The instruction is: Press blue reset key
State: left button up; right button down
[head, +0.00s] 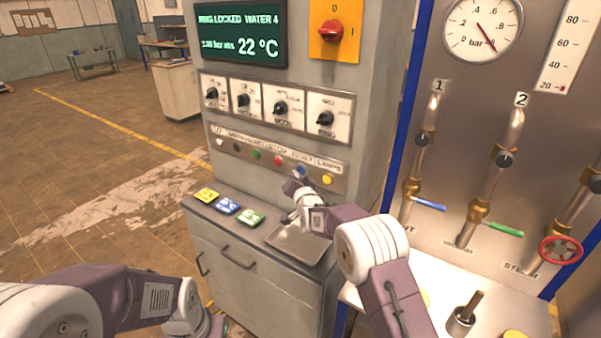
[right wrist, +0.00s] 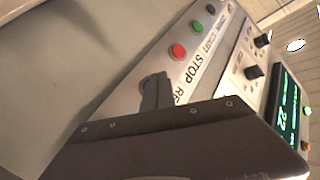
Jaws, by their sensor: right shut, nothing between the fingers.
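The blue reset key (head: 300,170) sits in the row of coloured buttons on the grey console, between the red button (head: 278,160) and the yellow button (head: 327,180). My right gripper (head: 291,186) is shut and empty, with its tips close to the blue key. In the right wrist view, the shut fingers (right wrist: 155,93) partly cover the blue key (right wrist: 146,82); whether they touch it I cannot tell. The lettering beside it is partly hidden. My left gripper (head: 208,325) is low at the bottom edge, and its jaws cannot be made out.
Above the buttons are several black knobs (head: 281,108), a green display (head: 238,36) and a red switch (head: 331,32). Coloured cards (head: 228,206) and a metal tray (head: 290,246) lie on the ledge below. A pipe panel (head: 440,110) stands at right. Open floor lies left.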

jog(key=s+a, duration=0.1)
jog(key=s, duration=0.1)
jog(key=s+a+b, duration=0.1)
jog(key=s+a, duration=0.1)
dwell(0.4)
dwell(0.4)
